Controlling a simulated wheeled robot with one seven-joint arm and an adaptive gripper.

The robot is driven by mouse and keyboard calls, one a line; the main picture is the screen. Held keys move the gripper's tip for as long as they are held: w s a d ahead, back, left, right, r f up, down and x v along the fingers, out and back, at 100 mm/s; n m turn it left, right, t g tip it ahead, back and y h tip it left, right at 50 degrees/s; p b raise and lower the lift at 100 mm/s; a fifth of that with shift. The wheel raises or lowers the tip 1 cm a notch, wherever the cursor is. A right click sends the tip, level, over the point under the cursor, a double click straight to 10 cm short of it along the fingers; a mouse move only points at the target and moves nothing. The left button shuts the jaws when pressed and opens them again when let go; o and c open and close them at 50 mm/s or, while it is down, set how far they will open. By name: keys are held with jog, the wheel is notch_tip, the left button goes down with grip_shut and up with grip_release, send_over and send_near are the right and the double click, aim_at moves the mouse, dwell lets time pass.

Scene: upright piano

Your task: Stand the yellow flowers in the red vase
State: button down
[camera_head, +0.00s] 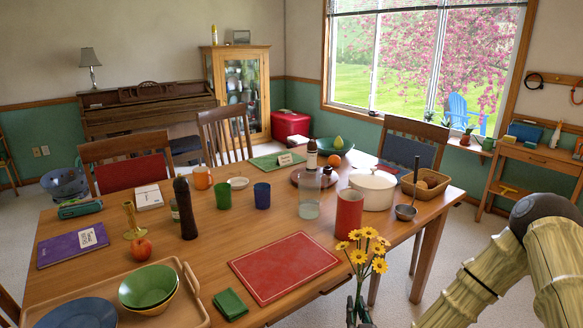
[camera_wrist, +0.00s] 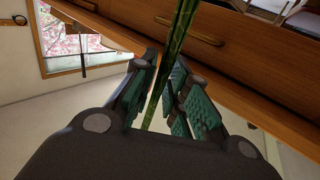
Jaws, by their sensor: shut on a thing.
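The yellow flowers (camera_head: 366,250) are a small bunch of yellow daisy-like blooms with dark centres, held upright in front of the table's near right edge. My gripper (camera_head: 357,309) is shut on their green stems low in the head view. In the wrist view the stems (camera_wrist: 172,65) pass between the padded fingers of my gripper (camera_wrist: 165,92); the blooms are out of that view. The red vase (camera_head: 349,214) is a plain upright cylinder on the table, just behind and above the blooms in the picture. The flowers are apart from it, as far as I can tell.
On the wooden table (camera_head: 215,262), a red placemat (camera_head: 284,267) lies left of the vase. A glass jar (camera_head: 309,197), a white pot (camera_head: 373,190) and a ladle (camera_head: 406,211) stand close around it. A tray (camera_head: 190,309) with bowls is at the near left.

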aim_at(360, 288)
jog(key=s+r+p, duration=0.1)
jog(key=r+p, duration=0.1)
jog(key=r, duration=0.1)
jog(key=s+r+p, duration=0.1)
jog(key=r+p, duration=0.1)
jog(key=r, duration=0.1)
jog(key=s+r+p, duration=0.1)
jog(key=r+p, duration=0.1)
jog(key=r, duration=0.1)
jog(key=shift+s, duration=0.25)
jog(key=shift+s+r, duration=0.2)
jog(key=shift+r, duration=0.05)
jog(key=s+f, duration=0.6)
jog(key=f, duration=0.1)
jog(key=shift+f, duration=0.35)
jog(key=shift+s, duration=0.1)
